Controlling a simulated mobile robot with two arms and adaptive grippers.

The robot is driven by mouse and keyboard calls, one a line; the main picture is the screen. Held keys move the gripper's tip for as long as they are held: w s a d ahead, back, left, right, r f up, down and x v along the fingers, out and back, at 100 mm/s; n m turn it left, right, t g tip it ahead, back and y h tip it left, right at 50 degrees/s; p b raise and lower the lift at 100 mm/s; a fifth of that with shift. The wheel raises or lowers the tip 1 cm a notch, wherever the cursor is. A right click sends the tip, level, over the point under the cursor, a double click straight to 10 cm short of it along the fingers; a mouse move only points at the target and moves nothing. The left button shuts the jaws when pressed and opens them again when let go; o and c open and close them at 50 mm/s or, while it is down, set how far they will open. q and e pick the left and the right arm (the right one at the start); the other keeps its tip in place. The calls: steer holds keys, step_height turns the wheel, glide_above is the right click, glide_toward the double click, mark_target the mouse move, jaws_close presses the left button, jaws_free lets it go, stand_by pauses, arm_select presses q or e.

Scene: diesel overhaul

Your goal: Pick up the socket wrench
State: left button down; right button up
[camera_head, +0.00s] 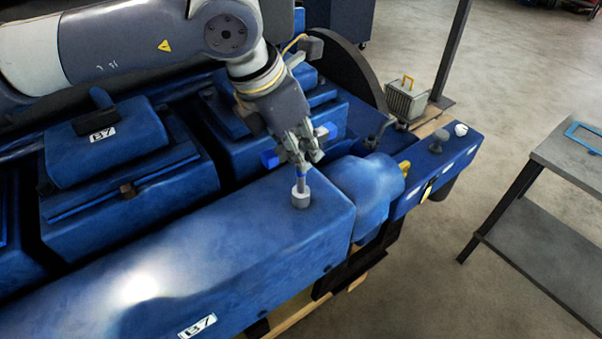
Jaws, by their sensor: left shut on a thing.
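My left gripper (301,150) comes down from the upper left and is shut on the socket wrench (300,192). The wrench has a short blue shaft with a grey socket at its lower end and hangs about upright. Blue pieces show on both sides of the fingers, which partly hide the upper part of the wrench. The socket is at the top face of the long blue engine housing (230,235), near its right end. I cannot tell whether it touches that face. My right gripper is not in view.
Blue covers (110,145) marked B7 rise at the left. A rounded blue housing (362,190) and a blue ledge with knobs (440,160) lie to the right. A grey workbench (570,160) with a blue frame (585,137) stands far right, with free floor between.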

arm_select(q)
steer(key=shift+w, duration=0.1)
steer(key=shift+r+b, duration=0.6)
steer(key=shift+r, duration=0.05)
step_height(320, 180, up, 2)
steer(key=shift+b, duration=0.75)
steer(key=s+a+r+b, duration=0.1)
steer(key=s+a+b, duration=0.5)
steer(key=s, duration=0.7)
steer(key=shift+s+a+r+b, duration=0.3)
steer(key=shift+a+r, duration=0.1)
steer(key=shift+a, duration=1)
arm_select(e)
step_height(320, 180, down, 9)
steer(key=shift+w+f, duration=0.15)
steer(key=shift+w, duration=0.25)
arm_select(q)
steer(key=c, duration=2.3)
jaws_free()
jaws_close()
